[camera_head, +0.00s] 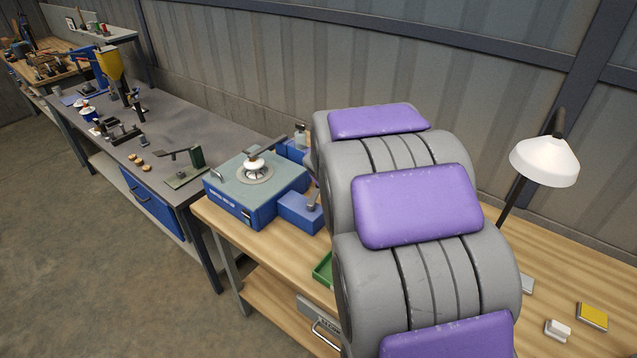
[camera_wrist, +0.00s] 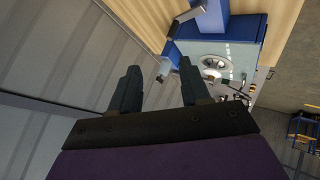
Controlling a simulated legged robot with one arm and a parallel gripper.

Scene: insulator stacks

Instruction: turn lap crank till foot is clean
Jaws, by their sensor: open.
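The lap is a blue box with a grey-green top (camera_head: 243,177), standing at the left end of the wooden bench. A white foot (camera_head: 255,165) sits on the round plate in its top, under a dark arm; they also show in the wrist view (camera_wrist: 212,67). A smaller blue housing (camera_head: 300,208) juts from the lap's right side, with a grey crank (camera_head: 313,194) on it, partly hidden by my arm. In the wrist view, a grey crank-like piece (camera_wrist: 187,17) lies beyond my gripper (camera_wrist: 160,74). My gripper is open and empty, apart from the lap. The foot's cleanness cannot be told.
My grey and purple arm covers much of the bench. A green tray (camera_head: 323,270) shows beside it. A white lamp (camera_head: 544,162), a yellow block (camera_head: 593,316) and a white block (camera_head: 557,330) are at right. A grey bench (camera_head: 195,103) with several tools stands left; a corrugated wall runs behind.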

